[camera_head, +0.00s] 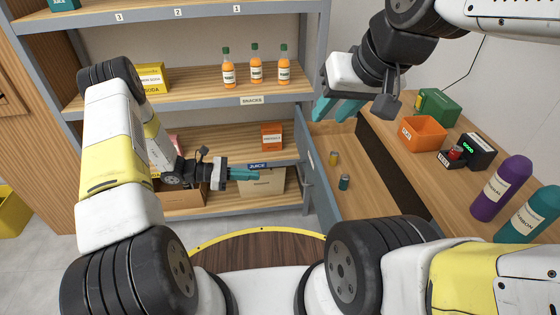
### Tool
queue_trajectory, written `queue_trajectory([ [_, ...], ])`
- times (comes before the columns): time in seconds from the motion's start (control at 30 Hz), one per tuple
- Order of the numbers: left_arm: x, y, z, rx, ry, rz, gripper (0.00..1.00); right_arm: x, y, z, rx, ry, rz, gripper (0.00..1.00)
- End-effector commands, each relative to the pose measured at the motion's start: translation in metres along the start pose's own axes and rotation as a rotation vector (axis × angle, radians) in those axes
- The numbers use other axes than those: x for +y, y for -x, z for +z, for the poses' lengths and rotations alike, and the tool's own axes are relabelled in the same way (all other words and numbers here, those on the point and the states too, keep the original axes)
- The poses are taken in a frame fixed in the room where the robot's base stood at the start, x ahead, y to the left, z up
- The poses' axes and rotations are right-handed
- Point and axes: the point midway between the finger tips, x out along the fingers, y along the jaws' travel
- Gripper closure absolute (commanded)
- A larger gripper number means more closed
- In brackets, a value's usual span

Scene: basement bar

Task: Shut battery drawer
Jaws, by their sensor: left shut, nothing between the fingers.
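The battery drawer stands open, pulled out to the left from the counter at the right. Its grey-blue front panel (316,180) faces the shelves.
The wooden counter (440,190) holds an orange bin (422,133), a green box (438,107), a black device (481,150), a purple bottle (501,190) and a teal bottle (532,216). Shelves with orange bottles (255,65) and boxes stand behind, a grey post (316,60) beside the drawer.

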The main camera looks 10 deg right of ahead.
Motion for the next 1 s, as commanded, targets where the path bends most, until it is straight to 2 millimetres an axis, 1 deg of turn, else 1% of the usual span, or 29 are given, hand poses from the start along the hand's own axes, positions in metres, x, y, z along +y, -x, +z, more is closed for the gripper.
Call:
queue_trajectory([
  [0.03, 0.000, -0.002, -0.005, -0.008, 0.015, 0.008, 1.00, 0.000, 0.000, 0.000, 0.000, 0.000, 0.000, 0.67],
  [0.1, 0.000, -0.005, -0.008, -0.014, 0.024, 0.014, 1.00, 0.000, 0.000, 0.000, 0.000, 0.000, 0.000, 0.67],
  [0.17, 0.000, -0.009, -0.008, -0.015, 0.025, 0.014, 1.00, 0.000, 0.000, 0.000, 0.000, 0.000, 0.000, 0.67],
  [0.27, 0.000, -0.023, -0.007, -0.016, 0.025, 0.012, 1.00, 0.000, 0.000, 0.000, 0.000, 0.000, 0.000, 0.67],
  [0.6, 0.000, -0.094, -0.007, -0.014, 0.024, 0.009, 1.00, 0.000, 0.000, 0.000, 0.000, 0.000, 0.000, 0.67],
  [0.7, 0.001, -0.113, -0.006, -0.013, 0.022, 0.009, 1.00, 0.000, 0.000, 0.000, 0.000, 0.000, 0.000, 0.67],
  [0.83, 0.001, -0.130, -0.006, -0.013, 0.022, 0.011, 1.00, 0.000, 0.000, 0.000, 0.000, 0.000, 0.000, 0.67],
  [1.0, 0.002, -0.141, -0.006, -0.013, 0.022, 0.013, 1.00, 0.000, 0.000, 0.000, 0.000, 0.000, 0.000, 0.67],
])
